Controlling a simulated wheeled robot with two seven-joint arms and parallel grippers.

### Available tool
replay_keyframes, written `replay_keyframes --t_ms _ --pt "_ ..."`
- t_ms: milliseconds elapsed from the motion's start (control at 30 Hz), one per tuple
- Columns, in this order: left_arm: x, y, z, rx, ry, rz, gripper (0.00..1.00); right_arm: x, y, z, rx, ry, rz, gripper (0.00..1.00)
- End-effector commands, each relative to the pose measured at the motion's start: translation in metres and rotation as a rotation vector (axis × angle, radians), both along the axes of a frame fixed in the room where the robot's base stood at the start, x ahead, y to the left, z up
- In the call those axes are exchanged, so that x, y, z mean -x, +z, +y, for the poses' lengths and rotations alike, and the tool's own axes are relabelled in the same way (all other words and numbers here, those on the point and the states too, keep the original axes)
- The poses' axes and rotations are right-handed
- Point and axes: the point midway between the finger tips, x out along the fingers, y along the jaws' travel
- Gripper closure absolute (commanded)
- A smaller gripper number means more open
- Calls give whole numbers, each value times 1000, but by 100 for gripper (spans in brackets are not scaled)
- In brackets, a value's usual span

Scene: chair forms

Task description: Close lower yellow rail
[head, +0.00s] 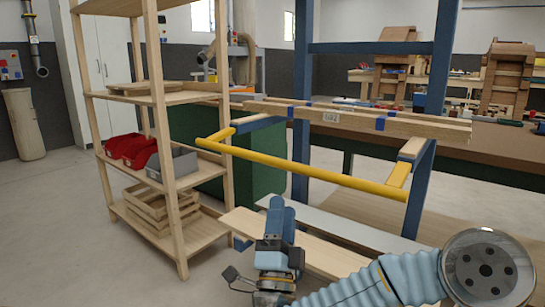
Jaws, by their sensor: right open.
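The yellow rail (300,171) is a long bar with short yellow end arms, joined to the blue frame (302,100). It stands out from the frame towards me, roughly level, below a wooden beam with blue patches (350,118). It is the only yellow rail that I see. My right gripper (281,210) points up below the middle of the rail, in front of a pale board. It is open and looks empty, with a visible gap below the bar. Its depth relative to the bar is hard to tell. My left gripper is not in view.
A wooden shelf unit (160,100) with red bins (130,148), a grey bin (172,163) and wooden crates stands close on the left. A workbench (460,150) with wooden chair forms is behind. Open floor lies at the front left.

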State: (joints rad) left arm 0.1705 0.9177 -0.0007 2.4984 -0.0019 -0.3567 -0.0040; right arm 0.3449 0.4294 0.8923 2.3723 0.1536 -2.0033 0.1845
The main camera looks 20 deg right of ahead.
Motion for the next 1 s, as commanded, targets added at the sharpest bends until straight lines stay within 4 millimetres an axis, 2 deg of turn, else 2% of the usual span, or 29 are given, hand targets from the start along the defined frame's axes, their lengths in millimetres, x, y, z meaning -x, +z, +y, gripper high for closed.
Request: replay_keyframes --t_ms 33,167,400,600,800,1000 --pt "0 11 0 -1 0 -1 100 -4 9 -2 -2 -2 3 52" --pt "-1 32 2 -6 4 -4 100 -19 24 -8 -1 -3 5 52" --pt "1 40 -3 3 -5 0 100 -60 57 -25 -1 -3 2 52" --pt "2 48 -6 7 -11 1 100 -85 77 -34 1 -1 4 52" --pt "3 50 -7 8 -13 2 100 -95 84 -38 3 1 6 52" --pt "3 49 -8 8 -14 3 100 -95 84 -38 3 1 6 52"
